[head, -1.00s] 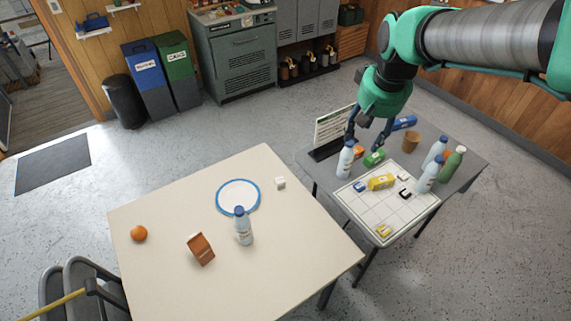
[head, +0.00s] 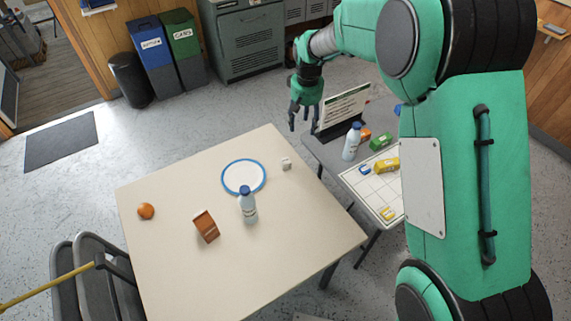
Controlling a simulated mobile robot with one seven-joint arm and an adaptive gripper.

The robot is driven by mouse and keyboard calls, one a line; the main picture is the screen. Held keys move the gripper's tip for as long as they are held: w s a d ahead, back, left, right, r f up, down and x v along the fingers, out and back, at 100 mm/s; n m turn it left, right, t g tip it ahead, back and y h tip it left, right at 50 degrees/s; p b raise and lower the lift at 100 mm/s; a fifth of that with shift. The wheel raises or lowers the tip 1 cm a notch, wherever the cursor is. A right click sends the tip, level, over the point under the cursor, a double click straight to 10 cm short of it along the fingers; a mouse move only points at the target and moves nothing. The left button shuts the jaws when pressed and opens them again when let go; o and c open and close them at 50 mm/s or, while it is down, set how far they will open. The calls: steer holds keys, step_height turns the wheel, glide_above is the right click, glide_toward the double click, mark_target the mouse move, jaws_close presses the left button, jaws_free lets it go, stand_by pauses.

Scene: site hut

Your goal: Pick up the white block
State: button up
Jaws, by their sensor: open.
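The white block (head: 286,164) is a small cube on the cream table (head: 285,265), near its far right edge, just right of the blue-rimmed plate (head: 226,188). My gripper (head: 302,120) is open and empty, pointing down. In the picture it hangs beyond the table's far right corner, above and slightly right of the block and apart from it. Nothing hides the block.
A water bottle (head: 248,207), a brown carton (head: 206,227) and an orange (head: 146,211) stand on the cream table. On the grey table are a sign (head: 344,108), another bottle (head: 352,142) and a gridded board (head: 368,190). My arm hides that table's right part.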

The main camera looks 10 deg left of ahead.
steer(key=n, duration=0.1)
glide_above(285, 159)
step_height(285, 159, down, 10)
steer(key=shift+d+f+g, duration=0.1)
steer(key=shift+f+g, duration=0.05)
steer(key=shift+g, duration=0.25)
steer(key=shift+f+b, duration=0.85)
steer(key=shift+f, duration=3.45)
steer(key=shift+s+f+b, duration=0.1)
steer(key=shift+f+b, duration=0.8)
steer(key=shift+f, duration=1.7)
steer(key=c, duration=1.2)
